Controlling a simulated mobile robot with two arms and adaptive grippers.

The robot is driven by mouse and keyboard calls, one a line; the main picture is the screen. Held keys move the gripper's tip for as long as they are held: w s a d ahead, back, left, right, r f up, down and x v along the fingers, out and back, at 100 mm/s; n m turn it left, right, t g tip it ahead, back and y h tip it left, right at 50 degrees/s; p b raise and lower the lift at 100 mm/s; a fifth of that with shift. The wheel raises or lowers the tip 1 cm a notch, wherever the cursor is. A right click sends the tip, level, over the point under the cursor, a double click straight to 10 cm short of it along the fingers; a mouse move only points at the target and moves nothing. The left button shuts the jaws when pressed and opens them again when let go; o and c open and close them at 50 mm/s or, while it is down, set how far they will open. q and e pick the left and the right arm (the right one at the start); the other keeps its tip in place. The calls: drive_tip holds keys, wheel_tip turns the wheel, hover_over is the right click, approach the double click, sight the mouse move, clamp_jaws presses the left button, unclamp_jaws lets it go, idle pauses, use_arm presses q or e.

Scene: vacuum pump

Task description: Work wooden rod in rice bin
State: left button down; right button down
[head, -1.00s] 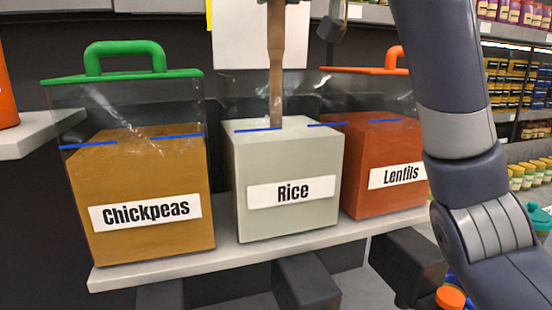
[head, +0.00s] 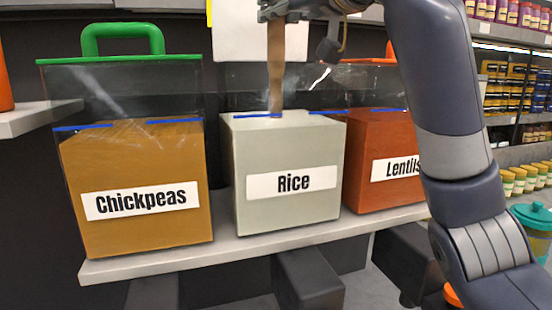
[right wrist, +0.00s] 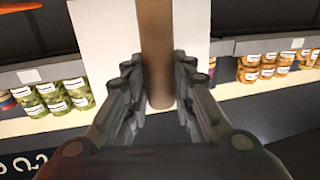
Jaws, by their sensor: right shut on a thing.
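The rice bin (head: 285,150) stands in the middle of the shelf, filled with pale rice and labelled "Rice". The wooden rod (head: 276,65) is upright above it, and its lower end meets the top of the rice. I cannot tell how deep it goes. My right gripper (head: 290,10) is at the top edge of the head view, shut on the upper part of the rod. In the right wrist view the fingers (right wrist: 160,95) close around the rod (right wrist: 157,40) from both sides. My left gripper is not in view.
The chickpeas bin (head: 140,170) with a green-handled lid (head: 120,58) stands left of the rice. The lentils bin (head: 380,150) stands right, partly behind my right arm. The grey shelf (head: 200,255) carries all three. Jars line shelves at the far right.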

drive_tip(key=shift+r, duration=0.1)
drive_tip(key=shift+r+p, duration=2.05)
drive_tip(key=shift+r, duration=0.25)
